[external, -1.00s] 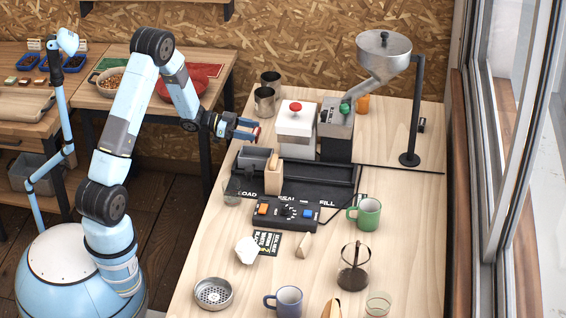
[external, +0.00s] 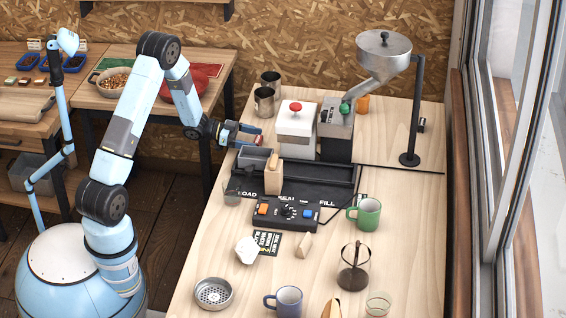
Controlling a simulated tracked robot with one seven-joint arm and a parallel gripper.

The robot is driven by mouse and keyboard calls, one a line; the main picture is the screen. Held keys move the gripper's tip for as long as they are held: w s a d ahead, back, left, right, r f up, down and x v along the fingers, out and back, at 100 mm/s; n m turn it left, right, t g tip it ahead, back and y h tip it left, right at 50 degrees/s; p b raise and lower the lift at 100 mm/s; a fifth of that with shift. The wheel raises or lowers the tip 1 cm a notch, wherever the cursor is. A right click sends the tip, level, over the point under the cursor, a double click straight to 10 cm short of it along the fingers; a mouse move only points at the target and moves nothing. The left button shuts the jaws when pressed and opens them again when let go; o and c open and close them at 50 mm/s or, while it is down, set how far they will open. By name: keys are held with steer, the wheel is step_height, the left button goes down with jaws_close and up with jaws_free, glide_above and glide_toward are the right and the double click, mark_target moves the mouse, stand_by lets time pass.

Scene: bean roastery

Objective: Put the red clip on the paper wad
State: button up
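The paper wad (external: 246,250) is a white crumpled lump on the wooden table, left of a black printed card. My gripper (external: 250,134) is over the far left part of the table, left of the white box with the red knob and well behind the wad. A small red piece, which looks like the red clip (external: 257,141), shows between its fingertips, and the fingers appear shut on it. The clip is small here, and its exact shape is hard to make out. Nothing lies on top of the wad.
A black tray (external: 320,188) with a tan bag (external: 273,175) stands below my gripper, and a control box (external: 285,213) lies between tray and wad. A metal strainer (external: 213,292), a blue mug (external: 287,301) and a green mug (external: 367,213) stand nearby.

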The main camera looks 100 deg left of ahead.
steer(key=shift+s, duration=0.1)
steer(key=s, duration=0.4)
steer(key=s+r, duration=0.1)
steer(key=s, duration=0.8)
steer(key=shift+a+r, duration=0.3)
steer(key=shift+a, duration=0.05)
steer(key=shift+o, duration=0.5)
steer(key=shift+s, duration=0.3)
